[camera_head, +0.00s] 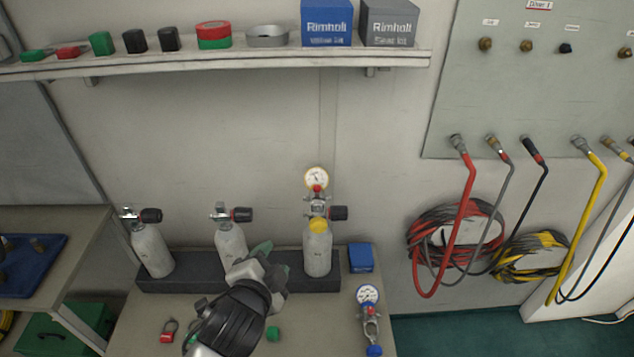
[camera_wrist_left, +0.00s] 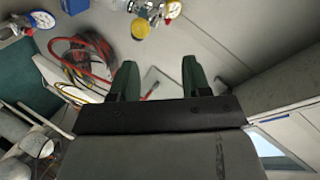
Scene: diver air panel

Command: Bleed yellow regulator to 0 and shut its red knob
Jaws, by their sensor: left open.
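The yellow regulator has a yellow-rimmed round gauge (camera_head: 316,178) on top, a small red knob (camera_head: 317,188) just below it and a yellow knob (camera_head: 318,226) lower down. It is mounted on the rightmost grey cylinder (camera_head: 317,255). In the left wrist view its yellow knob (camera_wrist_left: 140,28) and red part (camera_wrist_left: 172,9) show at the top edge. The gauge needle is too small to read. My left gripper (camera_head: 264,264) is open and empty, lower left of the regulator and apart from it; its two green fingers (camera_wrist_left: 158,78) show in the wrist view. My right gripper is not seen.
Two more cylinders (camera_head: 151,250) (camera_head: 230,240) with black knobs stand in the dark rack (camera_head: 190,286). A blue regulator (camera_head: 368,296) lies at the bench's right, near a blue box (camera_head: 361,257). Hoses (camera_head: 470,220) hang right. A shelf (camera_head: 230,60) runs above.

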